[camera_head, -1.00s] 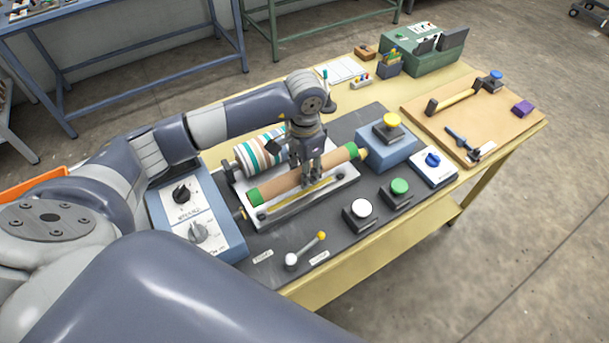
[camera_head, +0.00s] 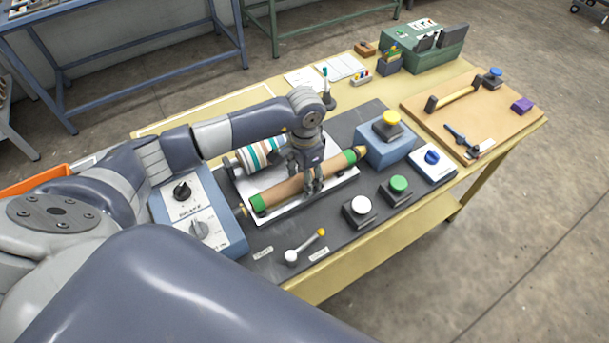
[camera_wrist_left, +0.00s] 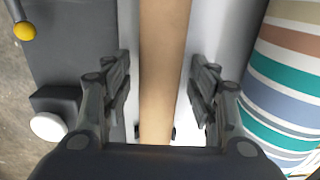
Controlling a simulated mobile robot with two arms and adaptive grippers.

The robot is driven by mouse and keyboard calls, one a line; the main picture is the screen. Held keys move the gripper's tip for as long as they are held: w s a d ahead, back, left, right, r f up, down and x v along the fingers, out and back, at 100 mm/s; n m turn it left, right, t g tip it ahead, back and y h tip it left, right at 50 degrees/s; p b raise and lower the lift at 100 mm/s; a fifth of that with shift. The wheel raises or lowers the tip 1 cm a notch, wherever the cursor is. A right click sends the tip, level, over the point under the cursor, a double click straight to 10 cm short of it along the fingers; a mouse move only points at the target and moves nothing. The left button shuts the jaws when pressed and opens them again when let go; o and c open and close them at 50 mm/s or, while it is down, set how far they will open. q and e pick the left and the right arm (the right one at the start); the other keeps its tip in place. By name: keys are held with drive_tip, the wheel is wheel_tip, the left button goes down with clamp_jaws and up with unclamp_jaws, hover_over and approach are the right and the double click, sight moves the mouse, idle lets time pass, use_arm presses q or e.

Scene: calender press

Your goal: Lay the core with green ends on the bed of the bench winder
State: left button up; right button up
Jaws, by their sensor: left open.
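The core with green ends (camera_head: 285,193) is a brown tube. It lies lengthwise on the pale bed (camera_head: 267,217) of the bench winder, between the blue control box and the blue block. My left gripper (camera_head: 313,190) is over the right half of the core, pointing down, with its fingers on either side. In the left wrist view the core (camera_wrist_left: 164,70) runs between the open fingertips (camera_wrist_left: 160,80), with a gap on both sides. The core's underside is hidden. My right gripper is out of view.
A striped roll (camera_head: 259,153) lies close behind the core. The control box (camera_head: 197,215) stands at the left, the blue block with a yellow button (camera_head: 386,145) at the right. White (camera_head: 361,205) and green (camera_head: 398,184) buttons and a lever (camera_head: 305,247) are in front.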

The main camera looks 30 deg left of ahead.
use_arm(q)
drive_tip(key=shift+w+r, duration=0.1)
drive_tip(key=shift+r, duration=0.25)
wheel_tip(320, 180, up, 12)
drive_tip(key=b, duration=0.3)
drive_tip(key=shift+f+b, duration=0.15)
drive_tip(key=shift+b, duration=0.2)
drive_tip(key=shift+d+f, duration=0.1)
